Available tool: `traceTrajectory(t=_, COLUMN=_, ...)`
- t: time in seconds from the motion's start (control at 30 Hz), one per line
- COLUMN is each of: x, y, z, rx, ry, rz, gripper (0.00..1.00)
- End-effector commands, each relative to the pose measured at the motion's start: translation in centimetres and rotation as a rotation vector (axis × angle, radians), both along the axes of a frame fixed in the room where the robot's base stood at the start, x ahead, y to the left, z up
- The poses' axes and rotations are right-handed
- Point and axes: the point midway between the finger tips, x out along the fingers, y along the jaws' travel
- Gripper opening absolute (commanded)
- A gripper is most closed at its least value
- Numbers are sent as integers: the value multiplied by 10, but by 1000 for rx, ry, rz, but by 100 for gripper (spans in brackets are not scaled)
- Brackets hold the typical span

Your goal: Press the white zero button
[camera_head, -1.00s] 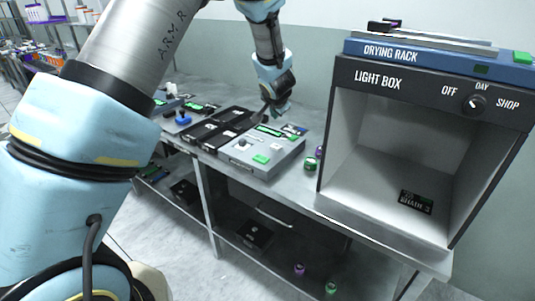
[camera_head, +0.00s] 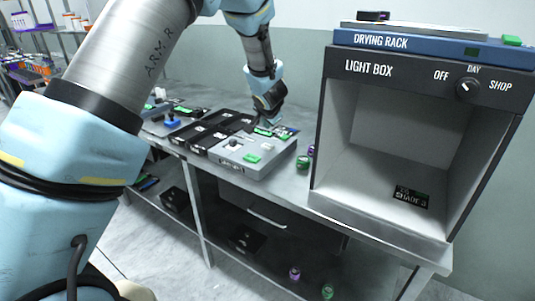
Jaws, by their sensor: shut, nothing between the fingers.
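The grey device box (camera_head: 252,167) stands on the bench, left of the light box. A small white button (camera_head: 267,147) shows on its top, with a green button (camera_head: 252,158) in front of it and a knob (camera_head: 234,142) to its left. My gripper (camera_head: 264,122) points down at the back of the grey box, above and behind the white button and apart from it. Its fingers are small and dark in this view, and they look shut and empty. They partly cover the box's rear edge and green display.
The light box (camera_head: 395,150) with the drying rack on top stands to the right. Black trays (camera_head: 205,135) lie left of the grey box. Small jars (camera_head: 304,161) stand between the grey box and the light box. A lower shelf holds a black box (camera_head: 244,240).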

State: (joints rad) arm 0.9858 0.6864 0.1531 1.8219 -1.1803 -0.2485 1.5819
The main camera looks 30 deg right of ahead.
Motion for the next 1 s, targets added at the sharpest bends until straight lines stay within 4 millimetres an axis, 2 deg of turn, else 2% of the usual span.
traceTrajectory(t=0.03, x=0, y=0, z=-14, rx=-2, ry=0, rz=1, gripper=0)
traceTrajectory(t=0.37, x=0, y=0, z=-46, rx=-1, ry=0, rz=1, gripper=0)
traceTrajectory(t=1.0, x=0, y=0, z=-48, rx=-1, ry=0, rz=1, gripper=0)
